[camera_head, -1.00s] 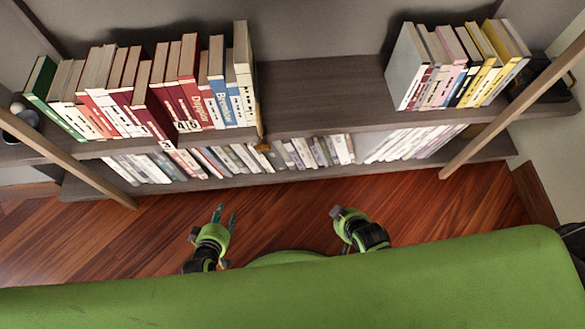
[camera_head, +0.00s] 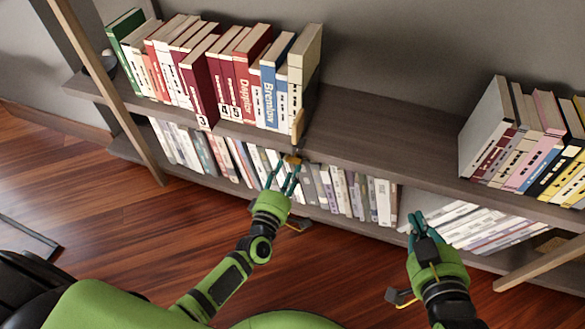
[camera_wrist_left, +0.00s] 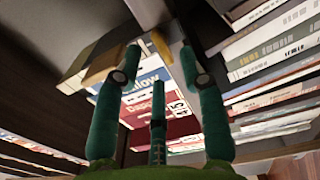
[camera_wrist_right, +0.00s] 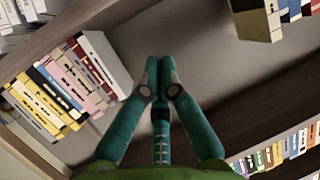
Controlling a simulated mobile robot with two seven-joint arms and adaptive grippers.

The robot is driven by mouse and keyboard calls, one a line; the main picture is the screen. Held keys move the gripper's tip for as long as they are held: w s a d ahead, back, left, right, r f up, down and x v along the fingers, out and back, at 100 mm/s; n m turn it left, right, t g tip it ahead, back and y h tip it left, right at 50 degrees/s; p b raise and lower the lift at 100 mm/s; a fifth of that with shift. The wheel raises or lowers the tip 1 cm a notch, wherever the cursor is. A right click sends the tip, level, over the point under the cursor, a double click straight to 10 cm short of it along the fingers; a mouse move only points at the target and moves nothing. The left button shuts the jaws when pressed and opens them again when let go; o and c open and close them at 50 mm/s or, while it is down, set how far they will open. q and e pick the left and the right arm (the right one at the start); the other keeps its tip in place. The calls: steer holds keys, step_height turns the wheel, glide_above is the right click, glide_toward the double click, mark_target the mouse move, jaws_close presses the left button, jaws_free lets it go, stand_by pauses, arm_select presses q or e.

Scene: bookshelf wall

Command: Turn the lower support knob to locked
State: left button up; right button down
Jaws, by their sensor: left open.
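A small orange-brown knob (camera_head: 292,159) sits at the front edge of the upper shelf, below the tan end piece (camera_head: 298,126) beside the last upright book. My left gripper (camera_head: 283,175) is open and empty, with its fingertips just below and in front of the knob. In the left wrist view, a yellow-orange piece (camera_wrist_left: 161,46), which looks like the knob, shows between the open fingertips (camera_wrist_left: 160,65). I cannot tell whether they touch it. Its lock marking is not readable. My right gripper (camera_head: 417,224) is shut and empty in front of the lower shelf, further right.
Red, white and blue books (camera_head: 230,75) stand left of the end piece. Another book group (camera_head: 530,140) stands at the right of the upper shelf (camera_head: 390,125). More books line the lower shelf. Slanting wooden posts (camera_head: 110,95) flank the shelves.

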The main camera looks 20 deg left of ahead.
mark_target(293, 163)
arm_select(q)
steer(key=shift+w+d, duration=0.15)
steer(key=shift+w, duration=1.35)
jaws_close()
arm_select(e)
steer(key=r, duration=0.1)
steer(key=a+r+t, duration=0.1)
steer(key=w+r+t+y, duration=0.1)
steer(key=r, duration=0.1)
steer(key=shift+a, duration=0.2)
